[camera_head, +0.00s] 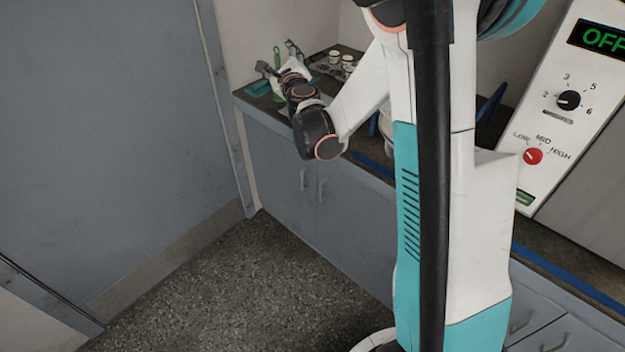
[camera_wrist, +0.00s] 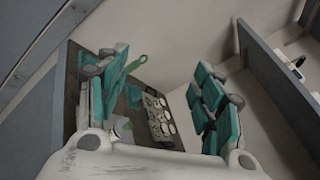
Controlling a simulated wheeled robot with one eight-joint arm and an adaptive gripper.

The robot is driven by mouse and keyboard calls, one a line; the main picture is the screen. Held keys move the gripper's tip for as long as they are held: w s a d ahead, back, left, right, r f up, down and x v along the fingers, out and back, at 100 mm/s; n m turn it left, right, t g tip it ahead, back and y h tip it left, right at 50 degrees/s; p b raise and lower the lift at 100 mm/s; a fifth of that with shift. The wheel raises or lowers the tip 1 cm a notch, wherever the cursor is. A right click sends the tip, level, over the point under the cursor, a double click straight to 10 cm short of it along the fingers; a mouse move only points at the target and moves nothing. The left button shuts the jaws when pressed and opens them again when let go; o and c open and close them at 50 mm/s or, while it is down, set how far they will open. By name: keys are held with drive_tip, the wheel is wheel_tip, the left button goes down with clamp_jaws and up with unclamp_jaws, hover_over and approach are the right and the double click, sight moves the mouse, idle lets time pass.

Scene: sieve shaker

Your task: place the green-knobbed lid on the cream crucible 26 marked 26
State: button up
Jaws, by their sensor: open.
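My gripper (camera_head: 278,58) is over the far left end of the counter in the head view. In the wrist view its teal-padded fingers (camera_wrist: 162,70) are wide apart with nothing held between them. Several small pale crucibles (camera_head: 347,60) stand in a group on the counter to the right of my gripper. They also show between the fingers in the wrist view, in a pale holder (camera_wrist: 158,115). Their markings are too small to read, so I cannot tell which is 26. A small whitish piece with some green (camera_wrist: 122,126) shows low by the left finger. I cannot tell whether it is the lid.
Walls close in the counter's left and back. A large panel with dials (camera_head: 575,100) stands at the right.

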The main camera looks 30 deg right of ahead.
drive_tip(key=s+a+r+n+y, duration=0.5)
drive_tip(key=s+a+r+n, duration=0.1)
drive_tip(key=a+n, duration=0.25)
drive_tip(key=s+a+n+g+y, duration=0.1)
drive_tip(key=s+a+n+g, duration=0.15)
drive_tip(key=s+n, duration=0.3)
drive_tip(key=s+a+n+g+y, duration=0.1)
drive_tip(key=s+a+n, duration=0.3)
drive_tip(key=s+n, duration=0.15)
drive_tip(key=s+d+f+n+g+h, duration=0.1)
drive_tip(key=s+f+n, duration=0.4)
drive_tip(key=s, duration=0.7)
drive_tip(key=s+d+f+n+g+h, duration=0.2)
drive_tip(key=s+f+n+g, duration=0.3)
drive_tip(key=s, duration=0.7)
drive_tip(key=shift+d+f+g+h, duration=0.35)
drive_tip(key=shift+f+g, duration=0.2)
drive_tip(key=shift+f, duration=0.1)
drive_tip(key=shift+s, duration=0.1)
